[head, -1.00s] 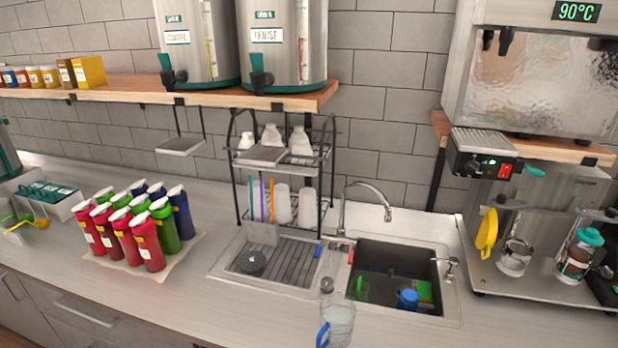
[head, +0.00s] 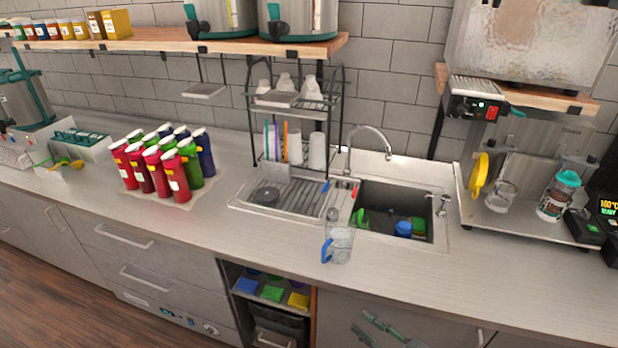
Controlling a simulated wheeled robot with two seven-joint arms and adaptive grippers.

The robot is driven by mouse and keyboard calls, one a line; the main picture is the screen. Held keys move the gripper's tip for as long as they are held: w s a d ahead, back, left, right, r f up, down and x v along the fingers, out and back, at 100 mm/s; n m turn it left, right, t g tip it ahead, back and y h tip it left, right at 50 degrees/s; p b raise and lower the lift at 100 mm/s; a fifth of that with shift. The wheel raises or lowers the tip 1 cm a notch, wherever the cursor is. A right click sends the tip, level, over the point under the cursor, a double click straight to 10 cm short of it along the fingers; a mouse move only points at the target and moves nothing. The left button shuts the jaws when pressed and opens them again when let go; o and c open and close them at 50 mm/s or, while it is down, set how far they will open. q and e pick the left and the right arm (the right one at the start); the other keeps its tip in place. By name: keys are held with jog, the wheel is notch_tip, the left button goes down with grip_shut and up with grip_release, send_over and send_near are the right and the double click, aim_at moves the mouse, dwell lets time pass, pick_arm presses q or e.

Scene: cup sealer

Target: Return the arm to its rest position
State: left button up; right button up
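My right gripper (head: 361,321) shows low at the bottom of the head view, in front of the lower cabinet and below the counter edge. Its two greenish-grey fingers are apart with nothing seen between them. The rest of my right arm is cut off by the frame's lower edge. My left gripper is not in the head view.
A clear pitcher with a blue handle (head: 339,243) stands near the counter's front edge, above my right gripper. Behind it are the sink (head: 391,212) and a dish rack (head: 289,131). Colored bottles (head: 165,165) stand left. An open cubby (head: 272,291) lies left of the gripper.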

jog(key=w+d+f+m+t+h, duration=0.1)
jog(key=w+d+f+m+h, duration=0.2)
jog(key=d+f, duration=0.45)
jog(key=w+d+f+m+t+h, duration=0.15)
jog(key=d+f+h, duration=0.25)
jog(key=f, duration=0.7)
jog(key=s+d+f+m+g+h, duration=0.1)
jog(key=s+d+f+h, duration=0.15)
jog(key=f, duration=0.45)
jog(key=s+d+f+m+g+h, duration=0.15)
jog(key=d+f, duration=0.25)
jog(key=f, duration=0.4)
jog(key=s+d+f+m+g+h, duration=0.1)
jog(key=s+d+f, duration=0.2)
jog(key=f, duration=0.4)
jog(key=s+f+m+g+h, duration=0.1)
jog(key=s+f+g, duration=0.3)
jog(key=s+f, duration=0.85)
jog(key=s+f+g+h, duration=0.1)
jog(key=s+f+g, duration=0.2)
jog(key=s+f, duration=0.95)
jog(key=s+a+f+g, duration=0.1)
jog(key=s+a+g, duration=0.1)
jog(key=s, duration=1.4)
jog(key=shift+f+g+y, duration=0.3)
jog(key=shift+f+g, duration=0.1)
jog(key=shift+g, duration=0.1)
